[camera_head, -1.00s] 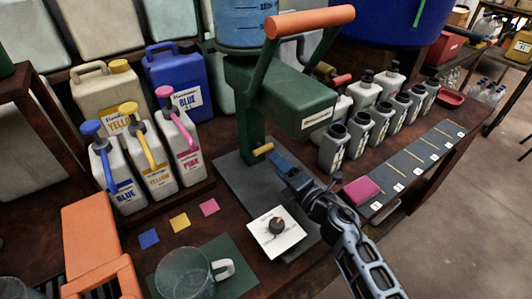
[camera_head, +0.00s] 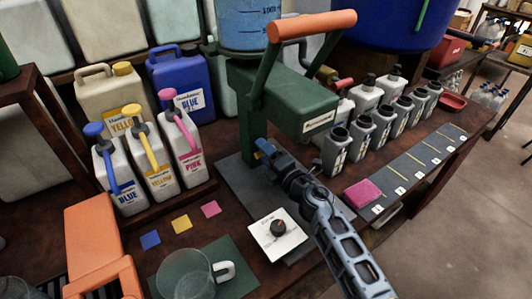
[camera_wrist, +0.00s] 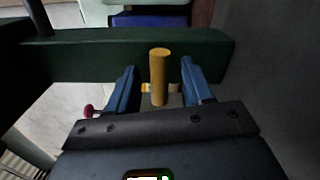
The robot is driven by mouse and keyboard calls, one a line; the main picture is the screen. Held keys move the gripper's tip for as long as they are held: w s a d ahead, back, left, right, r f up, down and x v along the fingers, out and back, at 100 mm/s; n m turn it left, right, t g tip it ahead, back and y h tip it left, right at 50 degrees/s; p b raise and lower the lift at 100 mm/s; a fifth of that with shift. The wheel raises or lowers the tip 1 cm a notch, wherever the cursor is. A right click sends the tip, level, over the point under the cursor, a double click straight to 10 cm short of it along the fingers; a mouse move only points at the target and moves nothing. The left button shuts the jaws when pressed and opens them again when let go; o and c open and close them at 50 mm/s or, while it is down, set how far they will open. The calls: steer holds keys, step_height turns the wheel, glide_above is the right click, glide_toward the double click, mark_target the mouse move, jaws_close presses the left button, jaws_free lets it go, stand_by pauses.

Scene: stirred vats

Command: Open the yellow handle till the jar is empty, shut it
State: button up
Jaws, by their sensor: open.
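The yellow handle (camera_wrist: 159,75) is a short rod on the green stand (camera_head: 290,98), shown upright in the wrist view. My gripper (camera_wrist: 158,82) is open, with one blue finger on each side of the handle and gaps visible between. In the head view my gripper (camera_head: 264,147) is at the front of the green stand and hides the handle. The clear jar (camera_head: 245,28) with level marks sits above the stand and holds blue liquid; its top is cut off. A clear mug (camera_head: 186,276) with a white handle stands on a dark green mat at the bottom.
An orange lever (camera_head: 311,24) juts above the stand. A white dial plate (camera_head: 277,234) lies below my arm. Blue, yellow and pink pump bottles (camera_head: 158,170) stand left. Grey bottles (camera_head: 337,150) and a pink sponge (camera_head: 362,194) are right. Orange object (camera_head: 92,232) is at lower left.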

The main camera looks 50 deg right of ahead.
steer(key=shift+c, duration=0.3)
jaws_close()
steer(key=shift+n, duration=0.3)
steer(key=n, duration=0.3)
steer(key=shift+n+b, duration=0.35)
steer(key=shift+n, duration=0.05)
steer(key=n, duration=0.3)
steer(key=shift+n+b, duration=0.3)
steer(key=shift+b, duration=0.05)
steer(key=n, duration=0.3)
steer(key=shift+b, duration=0.35)
steer(key=shift+n+b, duration=0.3)
steer(key=shift+n, duration=1.9)
